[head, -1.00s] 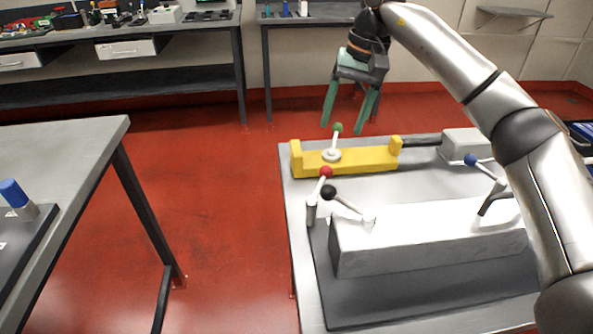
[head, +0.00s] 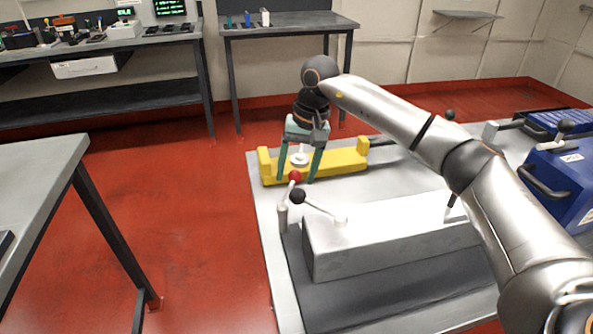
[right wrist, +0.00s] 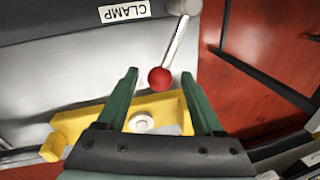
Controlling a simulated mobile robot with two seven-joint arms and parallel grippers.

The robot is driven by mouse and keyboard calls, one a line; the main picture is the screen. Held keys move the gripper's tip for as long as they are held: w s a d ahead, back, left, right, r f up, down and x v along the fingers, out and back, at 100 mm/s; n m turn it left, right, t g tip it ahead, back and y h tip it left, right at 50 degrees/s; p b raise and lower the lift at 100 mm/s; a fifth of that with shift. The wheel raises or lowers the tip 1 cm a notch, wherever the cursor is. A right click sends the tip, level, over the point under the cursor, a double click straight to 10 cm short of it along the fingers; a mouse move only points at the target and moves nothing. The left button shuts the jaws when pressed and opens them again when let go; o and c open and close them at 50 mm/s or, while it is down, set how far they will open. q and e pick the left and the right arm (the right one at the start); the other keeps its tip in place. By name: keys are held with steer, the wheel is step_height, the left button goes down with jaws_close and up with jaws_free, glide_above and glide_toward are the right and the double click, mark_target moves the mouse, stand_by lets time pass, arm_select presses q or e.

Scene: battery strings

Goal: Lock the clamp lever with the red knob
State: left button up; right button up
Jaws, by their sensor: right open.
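My right gripper (head: 296,181) is open with green fingers pointing down, one on each side of the knob in both views. Contact and exact depth cannot be told. My left gripper is not in view.
A yellow fixture (head: 343,161) with a round pivot stands just behind; its green knob is hidden. A black-knobbed lever (head: 298,196) on the white block (head: 350,244) is close on the right. A blue case (head: 566,184) stands at right. Red floor lies left of the bench.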

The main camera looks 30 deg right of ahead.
steer(key=shift+c, duration=0.2)
jaws_close()
stand_by(0.3)
stand_by(0.8)
